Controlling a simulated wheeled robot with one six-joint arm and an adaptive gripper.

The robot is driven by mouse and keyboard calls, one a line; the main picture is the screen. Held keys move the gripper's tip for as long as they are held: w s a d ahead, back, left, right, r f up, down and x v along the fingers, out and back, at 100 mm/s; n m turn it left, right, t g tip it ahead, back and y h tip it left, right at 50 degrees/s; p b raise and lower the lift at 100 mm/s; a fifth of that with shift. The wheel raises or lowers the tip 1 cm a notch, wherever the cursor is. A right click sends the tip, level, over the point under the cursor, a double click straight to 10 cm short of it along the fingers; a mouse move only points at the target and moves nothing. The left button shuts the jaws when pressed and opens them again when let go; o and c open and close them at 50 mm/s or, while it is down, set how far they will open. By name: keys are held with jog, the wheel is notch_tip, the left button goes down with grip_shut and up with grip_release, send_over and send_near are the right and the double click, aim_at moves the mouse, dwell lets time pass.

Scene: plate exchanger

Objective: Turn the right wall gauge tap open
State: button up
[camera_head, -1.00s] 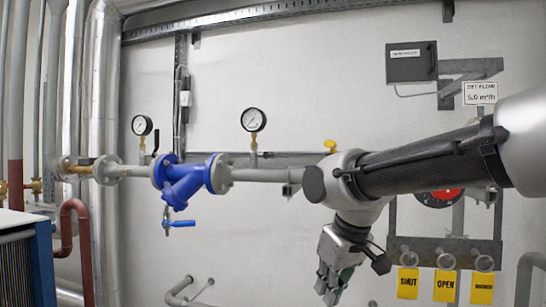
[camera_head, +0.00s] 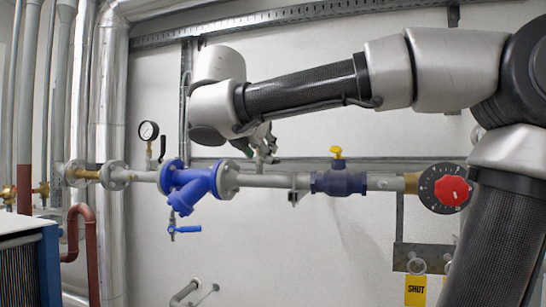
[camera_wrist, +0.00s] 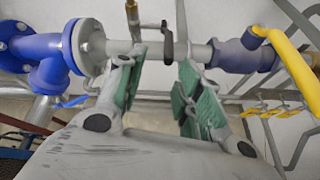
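The right wall gauge is hidden behind my wrist in the head view; a short grey stem (camera_head: 261,168) shows below it on the horizontal pipe. My gripper (camera_head: 262,140) is just above the pipe there, right of the blue strainer. In the wrist view my gripper (camera_wrist: 160,85) is open, with green pads apart and the grey pipe crossing beyond them. A dark lever-like part (camera_wrist: 168,42) shows between and beyond the fingertips; I cannot tell surely whether it is the gauge tap's handle. No contact is clear.
The left gauge (camera_head: 149,131) has a black lever (camera_head: 163,145). The blue strainer (camera_head: 190,185) carries a blue-handled drain tap (camera_head: 185,229). Right are a blue valve (camera_head: 340,183) with yellow handle (camera_head: 337,152) and a red dial (camera_head: 452,190). The yellow handle looms in the wrist view (camera_wrist: 290,65).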

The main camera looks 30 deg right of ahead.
aim_at(276, 161)
jog(key=w+d+n, duration=0.1)
jog(key=d, duration=0.1)
jog(key=w+d+f+n, duration=0.1)
jog(key=w+d, duration=0.2)
jog(key=d, duration=0.1)
jog(key=shift+w+f+n+h, duration=0.35)
jog(key=shift+n+h, duration=0.05)
grip_shut()
